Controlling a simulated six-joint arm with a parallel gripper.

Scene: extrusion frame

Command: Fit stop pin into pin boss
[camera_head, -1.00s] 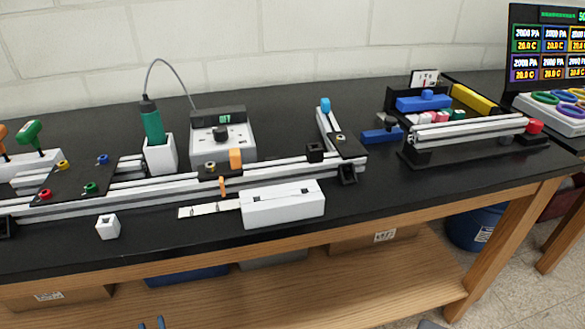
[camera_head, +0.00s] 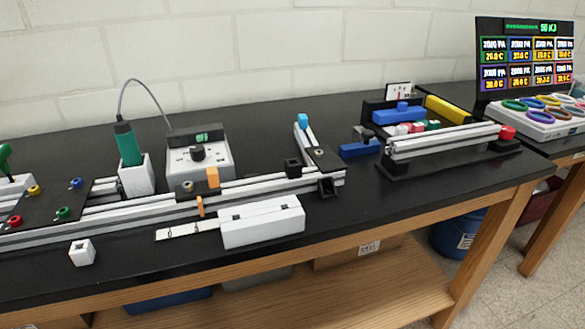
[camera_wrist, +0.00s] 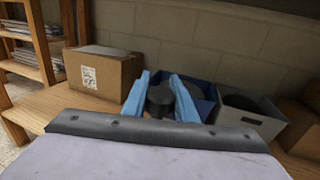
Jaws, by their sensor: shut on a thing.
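In the wrist view, my gripper (camera_wrist: 160,97) has its two blue fingers closed around a dark round piece (camera_wrist: 160,99), which looks like the stop pin. Its far end is hidden. My gripper is outside the head view, so its distance from the rails cannot be told. The pin boss is not certain: a small black block with a dark opening (camera_head: 292,167) stands on the rail frame (camera_head: 250,185) and may be it.
A white box (camera_head: 262,222) lies before the rails. A green-handled tool in a white holder (camera_head: 137,176) and a grey control unit (camera_head: 198,155) stand behind them. The wrist view shows a cardboard box (camera_wrist: 100,72) and bins on the lower shelf.

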